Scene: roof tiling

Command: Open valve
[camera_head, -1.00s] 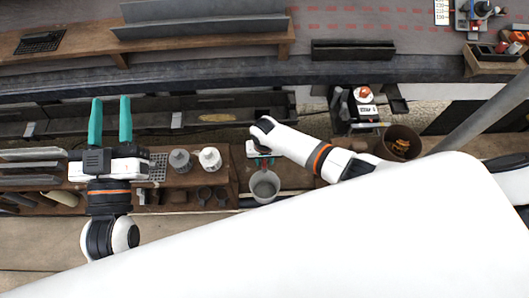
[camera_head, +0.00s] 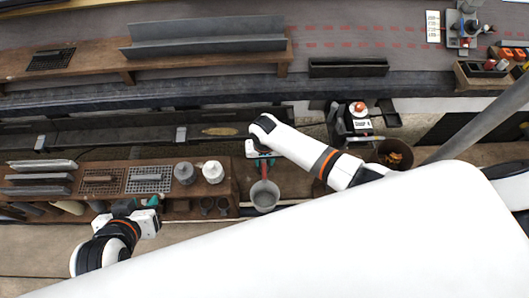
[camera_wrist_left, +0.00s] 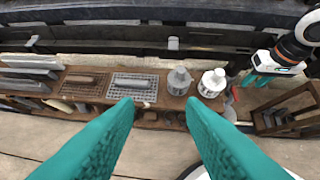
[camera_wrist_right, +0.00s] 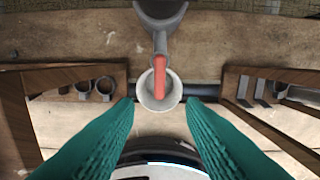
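The valve's red lever (camera_wrist_right: 160,75) hangs below a grey pipe outlet (camera_wrist_right: 160,18) in the right wrist view, lying straight along the pipe's line. A pale bucket (camera_wrist_right: 148,97) stands beneath it; it also shows in the head view (camera_head: 265,197). My right gripper (camera_wrist_right: 160,103) is open, its teal fingers on either side of the lever's line. I see no clear contact with the lever. In the head view my right gripper (camera_head: 263,160) is above the bucket, largely hidden by its own wrist. My left gripper (camera_wrist_left: 160,108) is open and empty, in front of the left bench.
The left wooden bench (camera_head: 225,190) holds metal sheets, grids, a grey bottle (camera_head: 185,173) and a white bottle (camera_head: 213,171). A dark gutter (camera_head: 100,136) runs behind. A brown bucket (camera_head: 394,153) and a device with a red button (camera_head: 358,107) stand to the right.

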